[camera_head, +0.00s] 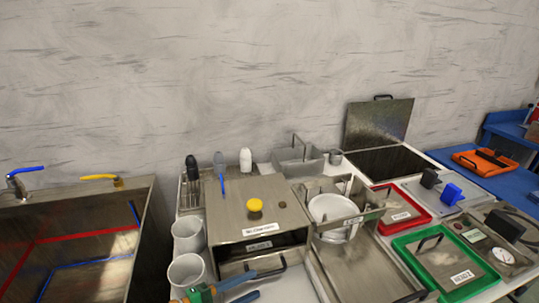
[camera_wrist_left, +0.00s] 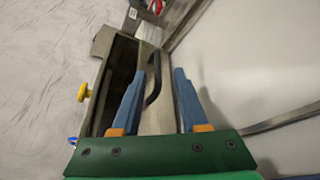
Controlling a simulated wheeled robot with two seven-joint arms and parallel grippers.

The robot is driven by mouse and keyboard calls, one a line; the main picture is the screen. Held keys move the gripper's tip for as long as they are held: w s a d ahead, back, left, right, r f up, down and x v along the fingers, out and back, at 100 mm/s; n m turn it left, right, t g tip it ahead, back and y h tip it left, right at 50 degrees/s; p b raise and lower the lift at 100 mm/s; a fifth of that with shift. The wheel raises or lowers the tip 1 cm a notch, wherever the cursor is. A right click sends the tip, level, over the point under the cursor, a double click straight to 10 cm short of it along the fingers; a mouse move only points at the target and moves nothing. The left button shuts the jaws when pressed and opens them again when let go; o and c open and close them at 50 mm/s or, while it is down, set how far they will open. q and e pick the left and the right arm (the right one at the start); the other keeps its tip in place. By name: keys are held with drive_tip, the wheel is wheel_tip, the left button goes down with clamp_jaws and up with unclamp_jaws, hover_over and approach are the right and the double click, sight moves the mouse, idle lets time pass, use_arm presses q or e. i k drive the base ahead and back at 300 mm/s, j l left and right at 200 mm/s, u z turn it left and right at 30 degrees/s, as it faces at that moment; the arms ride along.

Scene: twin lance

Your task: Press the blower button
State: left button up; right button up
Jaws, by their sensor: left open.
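A yellow round button (camera_head: 254,205), which may be the blower button, stands on top of a metal box (camera_head: 285,215). It also shows at the left in the left wrist view (camera_wrist_left: 83,92). My left gripper (camera_head: 263,283), green with blue fingers, is low in front of the box, below the button and apart from it. In the left wrist view its fingers (camera_wrist_left: 159,75) are open, with a black handle (camera_wrist_left: 153,85) showing between them. I cannot tell whether they touch the handle. My right gripper is in neither view.
White cups (camera_head: 187,235) stand left of the box, and a metal sink (camera_head: 90,240) is further left. A pot with white plates (camera_head: 333,208) is on the right. Red and green trays (camera_head: 445,265) lie further right. Upright bottles (camera_head: 245,160) stand behind the box.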

sight(254, 204)
drive_tip(key=k+l, duration=0.7)
drive_tip(key=l, duration=0.25)
